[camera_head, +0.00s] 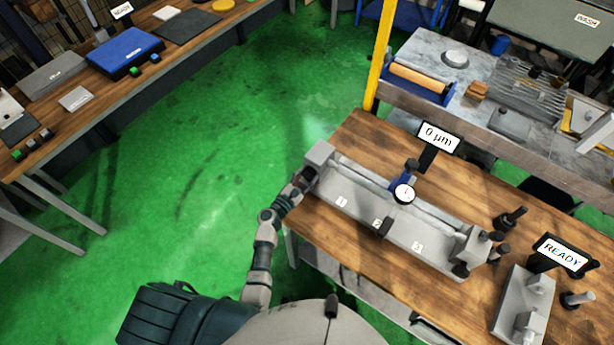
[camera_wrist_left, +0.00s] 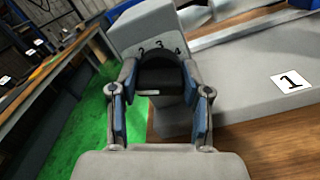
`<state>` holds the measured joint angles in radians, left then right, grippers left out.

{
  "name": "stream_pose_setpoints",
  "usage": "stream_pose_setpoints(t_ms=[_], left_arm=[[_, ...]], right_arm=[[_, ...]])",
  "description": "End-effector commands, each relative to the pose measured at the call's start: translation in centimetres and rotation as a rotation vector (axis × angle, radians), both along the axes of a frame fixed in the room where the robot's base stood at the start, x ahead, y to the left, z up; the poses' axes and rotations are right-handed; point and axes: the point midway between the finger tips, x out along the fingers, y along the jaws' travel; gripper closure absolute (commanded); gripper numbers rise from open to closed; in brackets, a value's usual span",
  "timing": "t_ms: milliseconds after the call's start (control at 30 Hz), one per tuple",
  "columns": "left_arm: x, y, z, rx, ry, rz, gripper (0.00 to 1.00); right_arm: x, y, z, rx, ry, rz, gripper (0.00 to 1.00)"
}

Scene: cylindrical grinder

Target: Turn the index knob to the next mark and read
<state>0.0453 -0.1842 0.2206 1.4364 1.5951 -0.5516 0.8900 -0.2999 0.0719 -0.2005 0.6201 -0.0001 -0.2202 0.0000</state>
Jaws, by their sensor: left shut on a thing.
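The black index knob (camera_wrist_left: 160,72) sits on the grey end block (camera_wrist_left: 160,28) of the bench fixture; marks 2, 3 and 4 show on the block above it. My left gripper (camera_wrist_left: 160,88) is shut on the knob, one blue-padded finger on each side. In the head view my left gripper (camera_head: 303,184) reaches the fixture's left end, and the knob is mostly hidden there. The grey fixture (camera_head: 360,203) carries labels 1, 2 and 3. A round dial gauge (camera_head: 404,194) stands at its middle. A display (camera_head: 438,138) behind it reads 0 µm. My right gripper is not in view.
The fixture lies on a wooden table (camera_head: 330,235). A READY sign (camera_head: 562,255), a grey block (camera_head: 523,300) and dark posts stand at its right. A grey workbench (camera_head: 430,55) is behind, past a yellow post (camera_head: 380,50). Green floor lies open to the left.

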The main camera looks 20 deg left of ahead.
Motion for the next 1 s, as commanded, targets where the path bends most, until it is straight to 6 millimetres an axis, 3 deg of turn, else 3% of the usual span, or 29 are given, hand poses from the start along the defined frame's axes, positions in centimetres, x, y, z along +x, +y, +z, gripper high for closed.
stream_pose_setpoints(t_ms=[33, 1000], left_arm=[[-0.3, 0.0, -0.7, 0.007, 0.010, -0.001, 0.87], [-0.3, -0.2, -0.7, 0.108, -0.025, -0.006, 0.87]], right_arm=[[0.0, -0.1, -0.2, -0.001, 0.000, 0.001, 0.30], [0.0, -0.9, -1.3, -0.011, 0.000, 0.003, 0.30]])
